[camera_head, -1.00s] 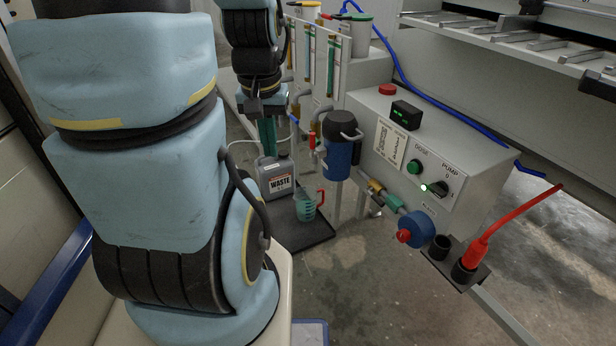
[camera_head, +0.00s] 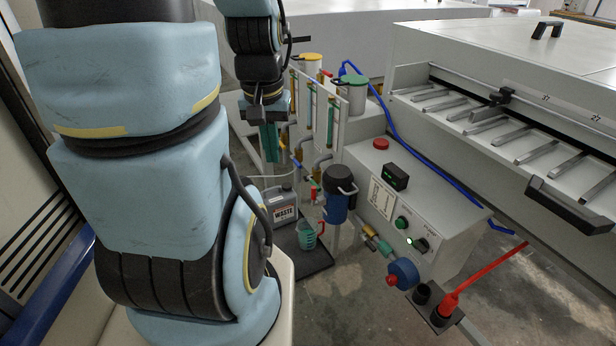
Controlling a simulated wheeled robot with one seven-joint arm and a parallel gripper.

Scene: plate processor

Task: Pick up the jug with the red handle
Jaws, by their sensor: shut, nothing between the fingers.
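The jug (camera_head: 306,236) is a small green see-through measuring jug with marks on its side and a red handle on its right. It stands upright on a black tray (camera_head: 318,262) low on the floor. My gripper (camera_head: 270,158), with teal fingers pointing down, hangs above and to the left of the jug in the picture. It is shut and empty, apart from the jug. How far it is from the jug in depth is hard to tell.
A grey waste canister (camera_head: 284,212) stands just behind the jug. A blue filter housing (camera_head: 337,205) hangs to its right, near the pump box (camera_head: 400,215) and a red wand (camera_head: 480,280). Upright tubes on a panel (camera_head: 325,120) stand beside my gripper. Floor in front is clear.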

